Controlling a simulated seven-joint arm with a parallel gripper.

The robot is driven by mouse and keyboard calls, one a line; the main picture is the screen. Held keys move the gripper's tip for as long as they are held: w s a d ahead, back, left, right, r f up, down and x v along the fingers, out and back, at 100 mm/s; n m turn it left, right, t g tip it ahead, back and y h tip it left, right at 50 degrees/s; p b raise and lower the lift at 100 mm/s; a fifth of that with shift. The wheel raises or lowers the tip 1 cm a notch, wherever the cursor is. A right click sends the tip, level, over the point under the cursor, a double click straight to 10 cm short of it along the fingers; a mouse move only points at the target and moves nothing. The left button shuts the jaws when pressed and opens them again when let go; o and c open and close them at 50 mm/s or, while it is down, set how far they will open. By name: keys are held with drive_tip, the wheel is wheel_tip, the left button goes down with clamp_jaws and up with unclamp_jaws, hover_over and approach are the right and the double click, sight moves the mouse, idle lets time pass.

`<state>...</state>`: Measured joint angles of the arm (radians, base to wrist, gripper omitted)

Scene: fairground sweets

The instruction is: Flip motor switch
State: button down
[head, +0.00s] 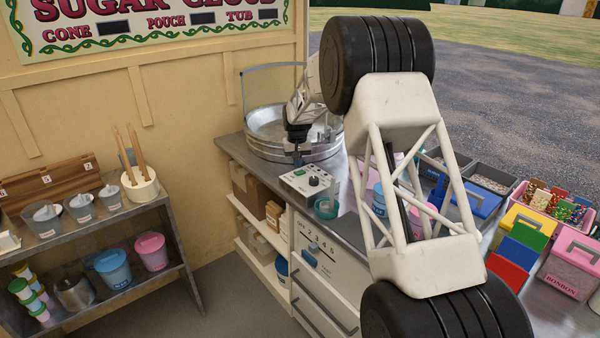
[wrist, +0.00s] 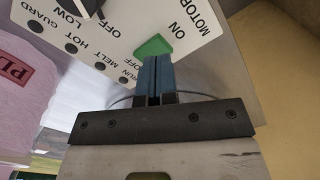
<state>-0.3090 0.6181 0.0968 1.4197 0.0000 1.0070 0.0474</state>
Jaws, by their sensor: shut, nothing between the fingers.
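The motor switch is a green rocker (wrist: 153,46) on a white control panel (wrist: 200,20), between the words ON and OFF under MOTOR. I cannot tell which way it is set. My gripper (wrist: 158,62) is shut and empty, its blue fingertips overlapping the near edge of the switch in the wrist view; I cannot tell whether they touch it. In the head view the control box (head: 296,187) stands on the metal counter, and my gripper (head: 297,163) points down at its back left part.
A black knob (head: 314,181) sits on the box right of the switch. A round metal pan (head: 268,127) stands behind my gripper. A teal cup (head: 326,208) is close in front of the box. My arm hides part of the counter.

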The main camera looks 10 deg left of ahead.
sight(298, 172)
drive_tip(key=shift+f, duration=1.3)
idle(1.4)
drive_tip(key=shift+r, duration=3.5)
drive_tip(key=shift+d, duration=0.1)
